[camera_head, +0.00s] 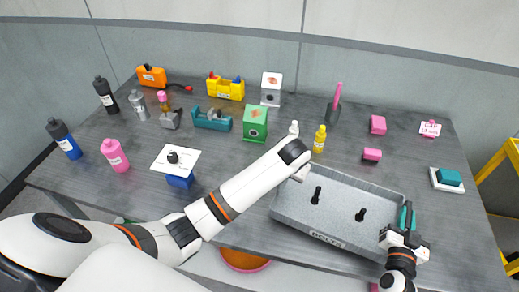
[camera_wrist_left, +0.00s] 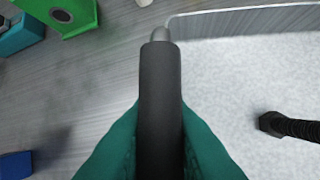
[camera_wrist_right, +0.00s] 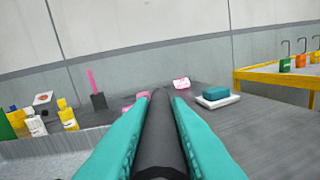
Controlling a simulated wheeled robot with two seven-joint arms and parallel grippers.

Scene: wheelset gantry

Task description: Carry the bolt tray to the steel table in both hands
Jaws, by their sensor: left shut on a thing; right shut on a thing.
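The bolt tray (camera_head: 325,221), grey and labelled BOLTS, is over the front right of the grey steel table (camera_head: 450,222). Two black bolts (camera_head: 361,214) stand in it. I cannot tell whether its bottom touches the table. My left gripper (camera_wrist_left: 160,125) is shut on a dark handle (camera_wrist_left: 160,85) at the tray's far left; my arm hides most of this grip in the head view. My right gripper (camera_head: 406,220) is shut at the tray's right end, on a dark handle (camera_wrist_right: 160,135) seen in the right wrist view.
A green box (camera_head: 255,123), a yellow bottle (camera_head: 320,139) and a white bottle (camera_head: 294,128) stand behind the tray. Pink blocks (camera_head: 372,155) and a teal block on a white dish (camera_head: 448,178) lie to the right. A yellow frame (camera_head: 508,155) stands beyond the table's right edge.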

